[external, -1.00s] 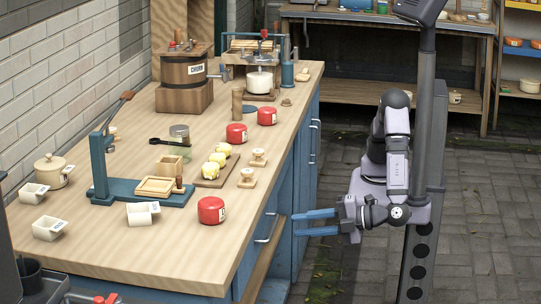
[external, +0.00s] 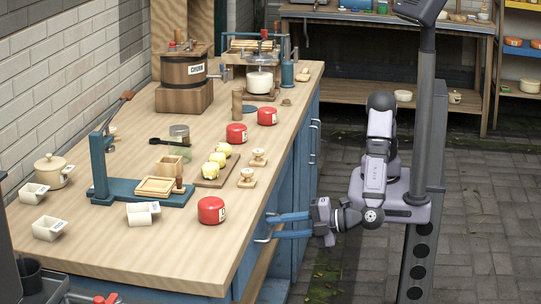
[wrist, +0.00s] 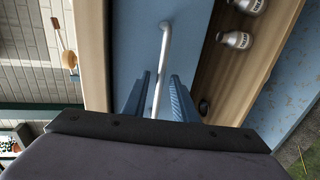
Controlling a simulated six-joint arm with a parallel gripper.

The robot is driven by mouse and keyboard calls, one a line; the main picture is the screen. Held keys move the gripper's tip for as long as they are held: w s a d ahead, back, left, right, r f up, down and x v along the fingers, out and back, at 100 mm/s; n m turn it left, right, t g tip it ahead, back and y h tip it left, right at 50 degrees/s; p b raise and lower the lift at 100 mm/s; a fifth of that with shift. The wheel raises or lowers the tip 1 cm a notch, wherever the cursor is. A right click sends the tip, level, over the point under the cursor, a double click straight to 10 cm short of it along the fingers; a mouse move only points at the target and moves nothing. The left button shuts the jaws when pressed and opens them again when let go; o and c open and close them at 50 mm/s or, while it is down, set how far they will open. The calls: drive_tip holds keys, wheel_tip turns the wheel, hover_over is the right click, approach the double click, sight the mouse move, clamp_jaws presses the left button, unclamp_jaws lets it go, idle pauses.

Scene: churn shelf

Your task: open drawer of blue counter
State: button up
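The blue counter (external: 285,199) has a pale wooden top and a blue front on its right side. In the wrist view its drawer front (wrist: 181,45) is a flat blue panel with a silver bar handle (wrist: 163,50). The handle also shows in the external view (external: 262,240), partly hidden by my gripper. My gripper (external: 269,226) has blue fingers pointing left at the drawer front. In the wrist view my gripper (wrist: 162,90) is open, with one finger on each side of the handle. A gap shows between the handle and the fingers.
A red canister (external: 211,210) stands on the countertop above the drawer. Other handles (external: 313,140) are farther along the counter front.

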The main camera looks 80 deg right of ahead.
clamp_jaws()
drive_tip(key=f+b+v, duration=0.1)
drive_tip(key=f+v, duration=0.1)
drive_tip(key=v, duration=0.7)
drive_tip(key=shift+s, duration=0.6)
drive_tip(key=shift+o, duration=0.9)
unclamp_jaws()
